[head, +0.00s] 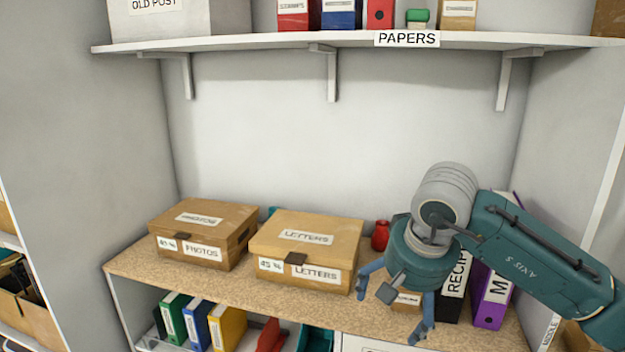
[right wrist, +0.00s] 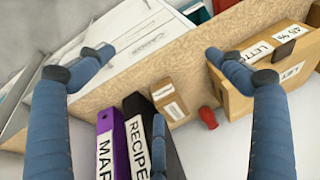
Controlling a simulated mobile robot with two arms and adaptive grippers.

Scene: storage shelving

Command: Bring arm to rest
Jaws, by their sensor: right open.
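My right gripper (head: 393,303) hangs over the right part of the wood-topped shelf, fingers pointing down. Its fingers are spread wide and nothing is between them; the right wrist view also shows this gripper (right wrist: 165,65) open above the shelf edge. Below it in that view are a small cardboard box (right wrist: 170,97), a black binder marked RECIPE (right wrist: 137,130) and a purple binder (right wrist: 112,145). In the head view the gripper and arm partly hide the small box (head: 407,299) and the binders. My left gripper is not in view.
A photos box (head: 203,235) and a letters box (head: 305,250) stand on the shelf, left of the gripper. A red vase (head: 380,236) stands behind. The papers shelf (head: 250,42) runs above. A side wall (head: 570,130) is close on the right.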

